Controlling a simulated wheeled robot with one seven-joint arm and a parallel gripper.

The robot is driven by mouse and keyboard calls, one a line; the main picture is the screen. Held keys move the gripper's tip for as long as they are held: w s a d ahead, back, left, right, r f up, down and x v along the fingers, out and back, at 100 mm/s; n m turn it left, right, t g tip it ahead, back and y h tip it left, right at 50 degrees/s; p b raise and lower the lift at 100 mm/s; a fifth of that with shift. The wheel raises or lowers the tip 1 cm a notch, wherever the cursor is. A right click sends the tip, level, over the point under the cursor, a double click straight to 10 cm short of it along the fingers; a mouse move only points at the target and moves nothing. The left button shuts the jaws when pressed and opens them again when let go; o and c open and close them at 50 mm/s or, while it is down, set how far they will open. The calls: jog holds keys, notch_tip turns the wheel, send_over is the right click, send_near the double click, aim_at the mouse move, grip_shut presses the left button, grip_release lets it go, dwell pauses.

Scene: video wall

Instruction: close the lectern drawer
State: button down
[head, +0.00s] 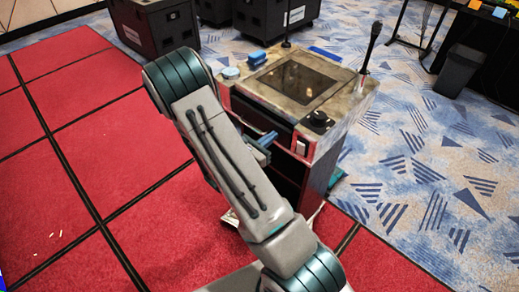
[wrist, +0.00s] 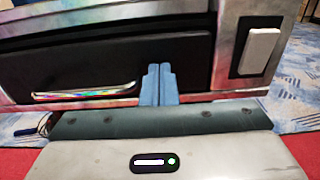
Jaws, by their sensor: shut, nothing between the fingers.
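The lectern (head: 338,110) stands right of centre in the head view, with a worn metal body and a dark screen in its top. Its dark drawer front (wrist: 75,70) fills the left of the wrist view, with a shiny curved handle (wrist: 85,92) along its lower edge. The drawer front looks about level with the metal frame; any small gap is hard to tell. My gripper (wrist: 158,70) is shut and empty, its blue fingertips upright together in front of the drawer's right part. Contact cannot be told. In the head view my arm partly hides the lectern's front.
A pale switch plate (wrist: 259,52) sits right of the drawer. A microphone (head: 370,45) and small items stand on the lectern top. Black cases (head: 153,25) stand behind, and a grey bin (head: 459,70) is at upper right.

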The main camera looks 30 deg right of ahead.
jog(key=shift+w+d+r, duration=0.1)
jog(key=shift+w+r, duration=0.05)
jog(key=b+v, duration=0.2)
jog(key=v, duration=1.2)
jog(key=shift+b, duration=0.3)
jog(key=s+d+r+m+g+y, duration=0.2)
jog(key=s+r+m+g+y, duration=0.15)
jog(key=s+m, duration=0.3)
jog(key=s+d+r+m+g+y, duration=0.25)
jog(key=s+m+g+y, duration=0.2)
jog(key=m, duration=0.25)
jog(key=s+a+r+m+t+y, duration=0.3)
jog(key=a+r+m+t+y, duration=0.2)
jog(key=a+r+m+y, duration=0.2)
jog(key=shift+s+a+r+m+y, duration=0.3)
jog(key=shift+r+m+y, duration=0.3)
jog(key=shift+y, duration=0.4)
